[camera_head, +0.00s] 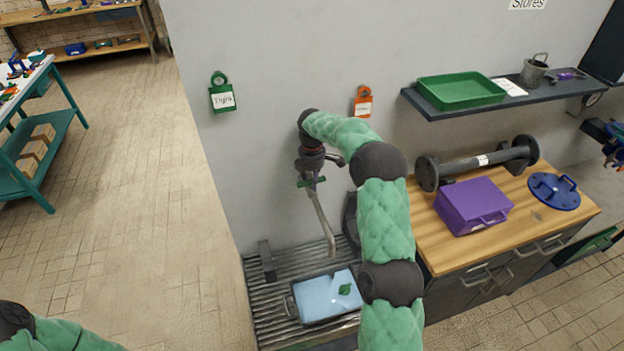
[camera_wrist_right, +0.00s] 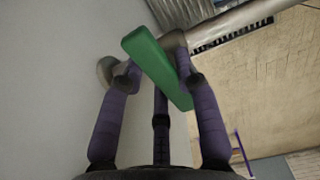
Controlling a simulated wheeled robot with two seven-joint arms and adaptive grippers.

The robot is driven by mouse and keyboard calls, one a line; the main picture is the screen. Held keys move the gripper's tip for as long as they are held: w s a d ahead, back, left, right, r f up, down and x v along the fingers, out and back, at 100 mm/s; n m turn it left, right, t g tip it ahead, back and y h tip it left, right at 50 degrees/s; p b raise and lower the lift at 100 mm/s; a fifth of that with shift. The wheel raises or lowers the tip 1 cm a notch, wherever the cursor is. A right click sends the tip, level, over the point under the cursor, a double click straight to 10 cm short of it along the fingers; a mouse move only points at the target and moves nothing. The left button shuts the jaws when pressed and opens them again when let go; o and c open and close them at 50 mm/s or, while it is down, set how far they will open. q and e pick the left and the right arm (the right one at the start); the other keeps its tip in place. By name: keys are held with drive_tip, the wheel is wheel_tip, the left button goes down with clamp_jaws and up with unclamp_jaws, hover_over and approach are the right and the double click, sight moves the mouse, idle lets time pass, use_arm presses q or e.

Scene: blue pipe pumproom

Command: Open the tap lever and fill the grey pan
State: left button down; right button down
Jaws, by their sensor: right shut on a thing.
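The green tap lever (camera_head: 311,182) is on the wall tap, whose grey bent spout (camera_head: 324,222) hangs down over the drain. My right gripper (camera_head: 314,179) is at the lever. In the right wrist view the green lever (camera_wrist_right: 152,62) lies between the purple fingers of my right gripper (camera_wrist_right: 155,75), which is shut on it. The grey pan (camera_head: 331,319) stands on the ribbed drainboard below the spout. It shows a flat light-blue surface with a small green leaf-like shape on it. I cannot make out a water stream. My left gripper is out of view.
The ribbed drainboard (camera_head: 272,321) has a dark upright block (camera_head: 266,259) at its back left. At right, a wooden-topped cabinet (camera_head: 440,258) bears a purple case (camera_head: 472,206), a flanged pipe (camera_head: 480,162) and a blue flange (camera_head: 554,190). A wall shelf (camera_head: 520,97) hangs above it.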

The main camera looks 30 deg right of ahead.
drive_tip(key=shift+r+n+p, duration=0.1)
drive_tip(key=shift+n+p, duration=0.5)
drive_tip(key=shift+n, duration=0.6)
drive_tip(key=c, duration=0.9)
unclamp_jaws()
wheel_tip(320, 180, up, 12)
drive_tip(key=shift+f, duration=0.15)
